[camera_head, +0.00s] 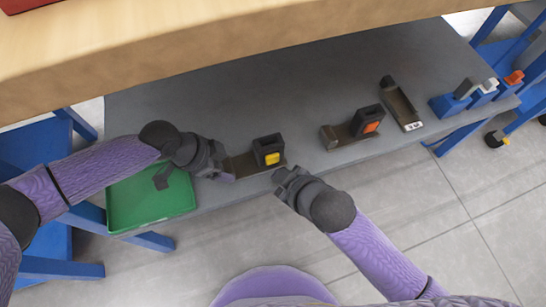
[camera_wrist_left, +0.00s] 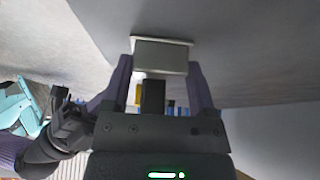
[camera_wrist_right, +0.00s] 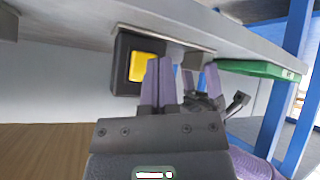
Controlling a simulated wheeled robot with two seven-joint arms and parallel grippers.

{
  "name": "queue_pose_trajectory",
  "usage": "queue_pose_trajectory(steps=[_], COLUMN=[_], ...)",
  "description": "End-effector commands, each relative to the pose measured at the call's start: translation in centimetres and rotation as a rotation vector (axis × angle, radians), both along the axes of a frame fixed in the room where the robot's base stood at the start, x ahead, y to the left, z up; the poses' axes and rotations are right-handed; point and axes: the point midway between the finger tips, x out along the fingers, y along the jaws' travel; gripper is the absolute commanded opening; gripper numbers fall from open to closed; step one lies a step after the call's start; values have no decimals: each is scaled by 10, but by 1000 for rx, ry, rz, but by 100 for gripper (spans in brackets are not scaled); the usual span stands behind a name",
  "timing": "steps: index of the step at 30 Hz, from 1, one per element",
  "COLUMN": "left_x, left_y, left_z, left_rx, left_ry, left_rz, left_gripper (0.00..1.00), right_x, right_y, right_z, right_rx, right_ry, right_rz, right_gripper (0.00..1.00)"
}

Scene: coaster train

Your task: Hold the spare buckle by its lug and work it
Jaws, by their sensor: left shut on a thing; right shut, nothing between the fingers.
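The spare buckle is a dark block with a yellow button (camera_head: 272,158) on a flat brownish base, near the front edge of the grey table. My left gripper (camera_head: 228,170) is shut on the lug (camera_wrist_left: 161,56) at the left end of its base; the left wrist view shows the lug between the fingers. My right gripper (camera_head: 280,178) is shut and empty, just in front of the buckle. In the right wrist view its closed fingertips (camera_wrist_right: 160,64) overlap the right edge of the yellow button (camera_wrist_right: 142,67); I cannot tell whether they touch it.
A green tray (camera_head: 150,205) lies at the table's left front, under my left forearm. A buckle with an orange button (camera_head: 371,127) and a dark labelled holder (camera_head: 402,107) stand to the right. A wooden shelf (camera_head: 200,45) overhangs the back.

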Motion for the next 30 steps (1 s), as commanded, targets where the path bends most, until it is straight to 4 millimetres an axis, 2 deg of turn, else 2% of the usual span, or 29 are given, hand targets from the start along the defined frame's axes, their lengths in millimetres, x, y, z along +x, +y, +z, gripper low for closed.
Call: queue_pose_trajectory(steps=[12, 30], left_x=[0, 0], left_y=[0, 0], left_z=[-1, -1], left_rx=[1, 1], left_ry=[1, 2], left_rz=[0, 0], left_gripper=[0, 0], right_x=[-39, -42], right_y=[-11, -12], right_z=[0, 0], right_rx=[1, 0], right_ry=[2, 1], right_rz=[0, 1], right_gripper=[0, 0])
